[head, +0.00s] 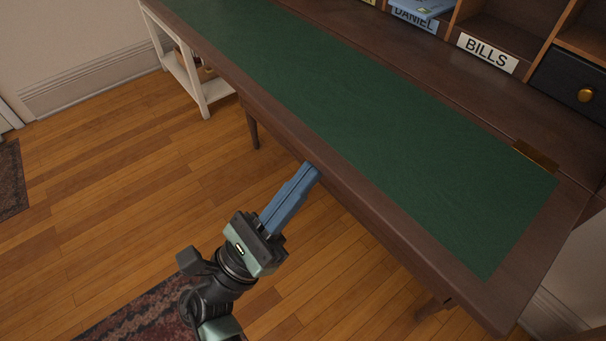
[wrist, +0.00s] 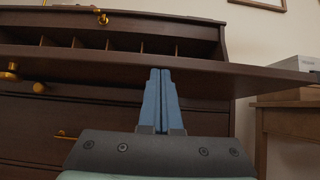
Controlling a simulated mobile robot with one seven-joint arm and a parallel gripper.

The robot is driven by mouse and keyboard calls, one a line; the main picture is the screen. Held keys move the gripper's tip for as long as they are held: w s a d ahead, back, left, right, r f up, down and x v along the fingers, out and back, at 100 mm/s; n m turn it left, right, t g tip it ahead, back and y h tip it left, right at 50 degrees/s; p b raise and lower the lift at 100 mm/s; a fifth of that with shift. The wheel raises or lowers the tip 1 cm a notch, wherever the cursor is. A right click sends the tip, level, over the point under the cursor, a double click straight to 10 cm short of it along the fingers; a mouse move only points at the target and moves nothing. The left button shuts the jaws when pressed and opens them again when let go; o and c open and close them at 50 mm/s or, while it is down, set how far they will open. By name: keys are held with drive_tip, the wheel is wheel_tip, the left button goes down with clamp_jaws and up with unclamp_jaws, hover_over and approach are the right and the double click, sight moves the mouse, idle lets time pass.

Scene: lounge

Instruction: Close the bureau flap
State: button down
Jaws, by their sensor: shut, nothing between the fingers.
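The bureau flap (head: 375,128) is lowered and lies about level, with its green writing surface facing up and a dark wood border around it. A brass hinge (head: 535,156) shows at its right rear corner. In the wrist view the flap (wrist: 235,74) is seen from its front edge, slightly from below, as a dark board across the picture. My gripper (head: 312,170) is shut and empty, its blue fingers pointing at the flap's front edge. The fingertips (wrist: 160,72) overlap the edge in the wrist view; I cannot tell whether they touch it.
Behind the flap are pigeonholes with a BILLS label (head: 487,52), a DANIEL label (head: 414,20), and a black drawer (head: 573,88) with a brass knob. A white side table (head: 190,75) stands beyond the bureau's left end. The wooden floor (head: 130,160) in front is mostly clear, with a patterned rug (head: 135,305).

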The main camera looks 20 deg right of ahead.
drive_tip(key=w+d+r+g+y+p, duration=0.15)
drive_tip(key=d+r+y+p, duration=0.3)
drive_tip(key=r+p, duration=1.25)
drive_tip(key=w+d+r+g+y+p, duration=0.15)
drive_tip(key=d+r+y+p, duration=0.4)
drive_tip(key=p, duration=2.15)
drive_tip(key=w+d+r+g+y+p, duration=0.1)
drive_tip(key=w+d+r+y+p, duration=0.1)
drive_tip(key=d+y+p, duration=0.3)
drive_tip(key=w+d+r+g+y+p, duration=0.2)
drive_tip(key=d+p, duration=0.5)
drive_tip(key=d, duration=0.7)
drive_tip(key=w+r+y, duration=0.1)
drive_tip(key=w+y, duration=0.1)
drive_tip(key=y, duration=0.1)
drive_tip(key=shift+w+r+g+p, duration=0.2)
drive_tip(key=shift+r+g+p, duration=0.1)
drive_tip(key=shift+r+p, duration=0.05)
